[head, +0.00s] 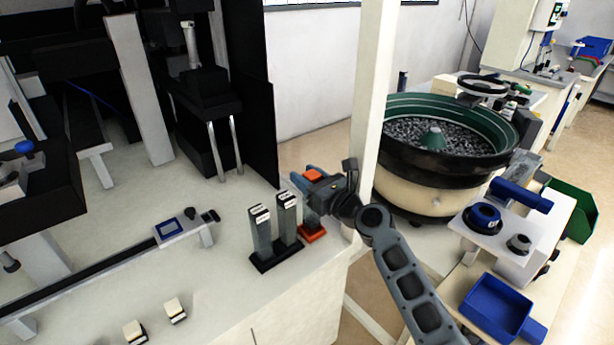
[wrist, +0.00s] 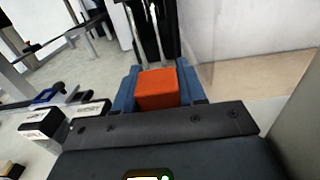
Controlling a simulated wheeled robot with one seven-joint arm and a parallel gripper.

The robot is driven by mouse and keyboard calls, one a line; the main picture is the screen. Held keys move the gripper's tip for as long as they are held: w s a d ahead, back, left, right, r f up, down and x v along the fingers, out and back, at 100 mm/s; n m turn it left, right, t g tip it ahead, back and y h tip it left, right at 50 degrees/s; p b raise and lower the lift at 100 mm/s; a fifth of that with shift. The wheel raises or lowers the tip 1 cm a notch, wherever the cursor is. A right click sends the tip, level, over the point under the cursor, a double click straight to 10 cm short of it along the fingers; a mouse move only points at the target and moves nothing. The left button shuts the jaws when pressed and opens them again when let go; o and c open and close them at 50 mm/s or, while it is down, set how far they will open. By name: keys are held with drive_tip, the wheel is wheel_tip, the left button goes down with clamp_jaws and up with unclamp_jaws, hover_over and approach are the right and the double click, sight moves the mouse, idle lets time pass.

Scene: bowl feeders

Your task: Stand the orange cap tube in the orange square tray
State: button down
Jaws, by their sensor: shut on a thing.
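The orange cap tube shows its orange top (head: 313,175) between the fingers of my gripper (head: 310,183) in the head view. Its orange cap also fills the middle of the wrist view (wrist: 157,89), between two blue fingers. My gripper is shut on the tube. The orange square tray (head: 312,234) lies on the white bench below my gripper, with the tube's body above or in it. My gripper and wrist hide part of the tube. I cannot tell whether the tube's foot touches the tray.
Two grey tubes with white labelled tops (head: 260,225) stand in a black tray (head: 277,259) just left of the orange tray. A white post (head: 371,100) rises close to the right of my gripper. The bench in front of the black tray is mostly clear.

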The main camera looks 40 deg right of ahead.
drive_tip(key=shift+f+b, duration=0.6)
drive_tip(key=shift+f, duration=0.55)
idle(1.7)
drive_tip(key=c, duration=0.6)
unclamp_jaws()
drive_tip(key=shift+o, duration=0.2)
drive_tip(key=s, duration=0.7)
drive_tip(key=shift+s, duration=0.4)
